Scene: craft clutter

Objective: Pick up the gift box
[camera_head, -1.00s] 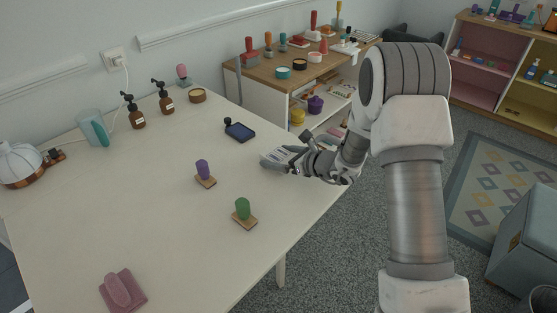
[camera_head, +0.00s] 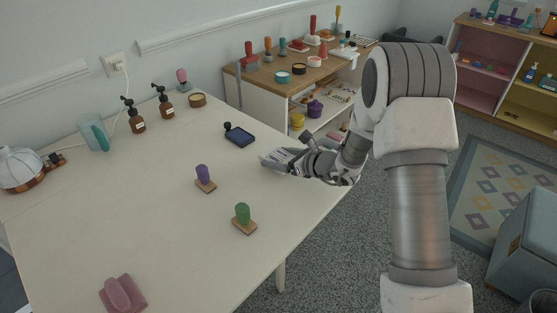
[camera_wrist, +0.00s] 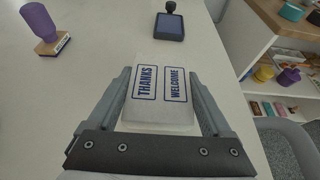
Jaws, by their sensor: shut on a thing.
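A white, box-like thing printed with THANKS and WELCOME in blue frames, which I take as the gift box (camera_wrist: 160,95), lies between my fingers in the wrist view. My gripper (camera_wrist: 160,92) is shut on it, with one finger along each side. In the head view my gripper (camera_head: 275,161) is low over the right edge of the white table (camera_head: 150,200). The box is small there and partly covered by the gripper. I cannot tell whether the box touches the table.
A purple-handled stamp (camera_head: 204,178) and a green-handled stamp (camera_head: 243,217) stand left of my gripper. A dark ink pad (camera_head: 239,136) lies behind it. A pink holder (camera_head: 122,294) is at the front. A shelf unit (camera_head: 262,100) with stamps stands behind.

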